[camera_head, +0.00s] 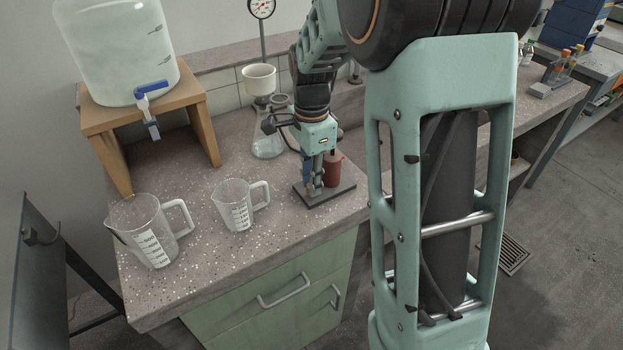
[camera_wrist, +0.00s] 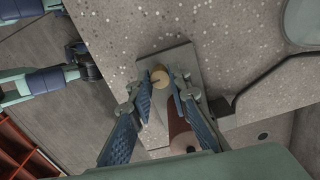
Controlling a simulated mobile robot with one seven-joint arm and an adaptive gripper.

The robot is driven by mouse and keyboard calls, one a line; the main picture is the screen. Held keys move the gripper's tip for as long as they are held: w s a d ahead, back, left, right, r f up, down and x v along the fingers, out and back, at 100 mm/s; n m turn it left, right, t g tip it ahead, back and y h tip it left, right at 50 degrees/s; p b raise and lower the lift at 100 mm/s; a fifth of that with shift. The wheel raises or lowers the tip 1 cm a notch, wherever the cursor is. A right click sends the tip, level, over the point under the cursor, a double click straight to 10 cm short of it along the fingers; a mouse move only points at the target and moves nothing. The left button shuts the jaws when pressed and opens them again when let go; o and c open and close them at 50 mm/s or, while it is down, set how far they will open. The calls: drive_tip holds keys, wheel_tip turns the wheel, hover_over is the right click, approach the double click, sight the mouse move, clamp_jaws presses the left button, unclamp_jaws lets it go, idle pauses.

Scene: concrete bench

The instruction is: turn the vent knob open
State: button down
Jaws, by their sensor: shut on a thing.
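The vent knob (camera_wrist: 160,77) is a small tan round piece with a dark line across its face, in the wrist view. My gripper (camera_wrist: 167,91) is shut on it, one blue pad on each side. It sits over a grey base plate (camera_wrist: 185,60) beside a red-brown cylinder (camera_wrist: 180,128). In the head view my gripper (camera_head: 314,180) points straight down at the dark base plate (camera_head: 335,195), just left of the red cylinder (camera_head: 334,170). The knob is hidden there by my fingers. I cannot tell how far the knob is turned.
A glass flask (camera_head: 266,140) under a white funnel (camera_head: 259,80) stands behind and left of my gripper. Two measuring jugs (camera_head: 148,235) (camera_head: 234,207) stand at the left front. A large jug (camera_head: 118,60) with a tap stands on a wooden stand (camera_head: 200,125). The bench front is clear.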

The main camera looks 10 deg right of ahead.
drive_tip(key=n+p, duration=0.1)
drive_tip(key=n, duration=0.3)
drive_tip(key=shift+r, duration=0.1)
drive_tip(key=n+p, duration=0.1)
drive_tip(key=n, duration=0.3)
drive_tip(key=shift+n+p, duration=0.3)
drive_tip(key=n+p, duration=0.1)
drive_tip(key=n, duration=0.3)
drive_tip(key=shift+n, duration=0.3)
drive_tip(key=shift+n+p, duration=0.5)
drive_tip(key=shift+n, duration=1.7)
drive_tip(key=c, duration=1.8)
unclamp_jaws()
wheel_tip(320, 180, up, 12)
